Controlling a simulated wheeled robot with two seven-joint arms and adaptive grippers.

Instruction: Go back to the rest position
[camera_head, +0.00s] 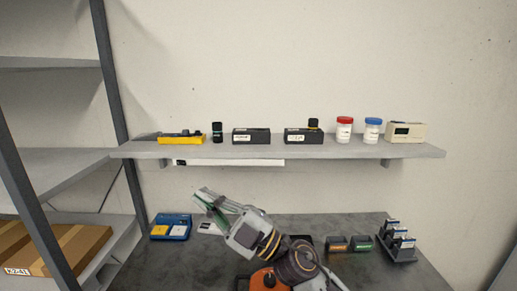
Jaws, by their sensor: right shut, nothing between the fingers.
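My right gripper (207,197) is in the lower middle of the head view, above the dark worktable (340,229) and below the wall shelf (296,150). Its arm reaches up and left from the bottom edge. The fingers are shut with nothing seen held between them. A small green part shows near the fingers; I cannot tell what it is. My left gripper is not in view. My right arm hides part of the middle of the table.
The shelf bears a yellow device (181,139), black boxes (251,136), a red-capped jar (344,129), a blue-capped jar (372,130) and a beige device (405,132). A blue case (171,227) and a dark rack (398,244) stand on the table. Metal shelving (62,180) holds a cardboard box (62,247) at left.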

